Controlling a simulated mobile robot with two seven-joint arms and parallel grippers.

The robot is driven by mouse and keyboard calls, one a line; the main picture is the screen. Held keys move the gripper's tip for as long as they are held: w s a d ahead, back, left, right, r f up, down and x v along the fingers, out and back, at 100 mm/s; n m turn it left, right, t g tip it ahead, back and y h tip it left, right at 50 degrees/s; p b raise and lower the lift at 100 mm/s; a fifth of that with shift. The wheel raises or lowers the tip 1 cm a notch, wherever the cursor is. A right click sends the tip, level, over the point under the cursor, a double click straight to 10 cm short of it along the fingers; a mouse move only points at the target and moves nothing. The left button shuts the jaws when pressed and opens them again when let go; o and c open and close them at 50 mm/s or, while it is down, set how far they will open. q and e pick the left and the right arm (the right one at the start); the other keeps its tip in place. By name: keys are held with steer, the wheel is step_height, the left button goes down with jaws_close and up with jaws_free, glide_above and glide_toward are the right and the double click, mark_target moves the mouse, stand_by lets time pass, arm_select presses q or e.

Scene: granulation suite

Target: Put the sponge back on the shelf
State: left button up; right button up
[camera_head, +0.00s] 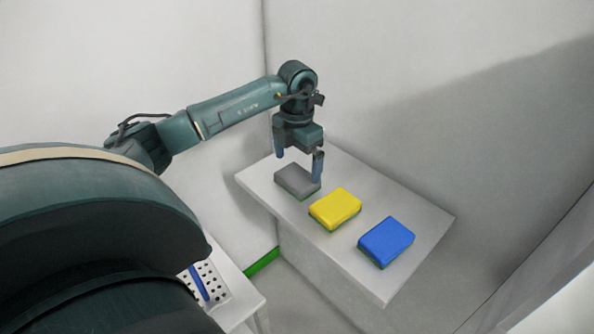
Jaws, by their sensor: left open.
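Three sponges lie in a row on a light grey shelf (405,208). The grey sponge (293,180) is at the far left end, the yellow sponge (336,206) is in the middle, and the blue sponge (386,240) is nearest on the right. My left gripper (299,168) points down over the grey sponge with its fingers apart and open. One finger is at the sponge's far left side in the picture and the other overlaps its right side. I cannot tell whether the fingers touch it. My right gripper is not in view.
White walls stand close behind and to the right of the shelf. A white table with a perforated plate (212,283) and a blue object on it is at the lower left, partly hidden by my arm.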

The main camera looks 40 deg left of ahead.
mark_target(297, 176)
arm_select(q)
step_height(297, 176, up, 8)
steer(key=shift+r+b, duration=0.25)
steer(key=shift+b, duration=0.1)
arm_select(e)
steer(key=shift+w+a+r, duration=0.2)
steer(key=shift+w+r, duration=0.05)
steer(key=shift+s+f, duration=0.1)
